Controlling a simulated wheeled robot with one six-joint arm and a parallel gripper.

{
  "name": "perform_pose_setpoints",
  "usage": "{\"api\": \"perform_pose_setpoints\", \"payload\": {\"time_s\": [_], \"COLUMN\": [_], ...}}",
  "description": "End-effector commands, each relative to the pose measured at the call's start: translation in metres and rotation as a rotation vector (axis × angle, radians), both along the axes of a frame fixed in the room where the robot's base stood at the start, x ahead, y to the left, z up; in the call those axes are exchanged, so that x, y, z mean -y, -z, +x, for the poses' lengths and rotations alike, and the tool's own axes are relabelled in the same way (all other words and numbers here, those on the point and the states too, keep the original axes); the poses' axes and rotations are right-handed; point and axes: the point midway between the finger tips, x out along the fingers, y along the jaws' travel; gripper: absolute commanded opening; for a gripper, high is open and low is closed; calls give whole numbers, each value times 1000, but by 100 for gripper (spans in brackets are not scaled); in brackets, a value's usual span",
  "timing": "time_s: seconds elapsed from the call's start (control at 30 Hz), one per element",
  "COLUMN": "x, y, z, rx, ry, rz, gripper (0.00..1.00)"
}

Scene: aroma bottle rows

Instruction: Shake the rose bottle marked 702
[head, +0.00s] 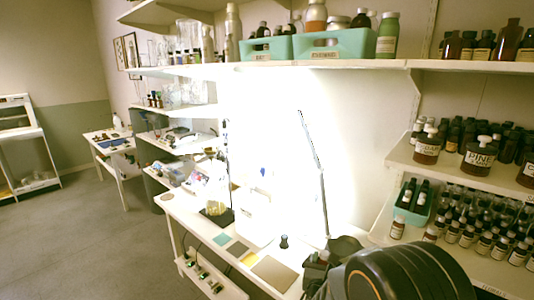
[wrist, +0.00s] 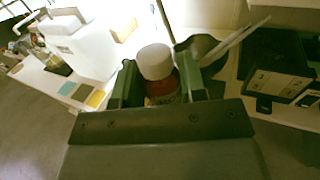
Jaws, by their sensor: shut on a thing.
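My gripper (wrist: 158,82) is shut on a small bottle (wrist: 155,62) in the wrist view, one dark green finger on each side of it. The bottle has a white cap and a reddish-brown body with a pale label. Its label is mostly hidden behind my gripper, so I cannot read a name or number. The bottle is held above the bench area. In the head view my dark arm fills the lower right, and I cannot make out the held bottle there.
A white bench (head: 222,268) with coloured mats runs along the wall under a glaring lamp. Rows of brown bottles (head: 485,240) and a green bin (head: 413,206) fill the right shelves. A black box (wrist: 275,70) stands at right in the wrist view. Floor at left is clear.

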Motion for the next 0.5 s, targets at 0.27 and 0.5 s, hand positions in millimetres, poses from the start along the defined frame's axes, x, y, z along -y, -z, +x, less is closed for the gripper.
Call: {"api": "perform_pose_setpoints", "payload": {"time_s": [0.27,0.5], "x": [0,0], "y": [-5,-42], "z": [0,0], "rx": [-11,27], "ry": [-1,-1], "rz": [-5,5], "gripper": [10,10]}}
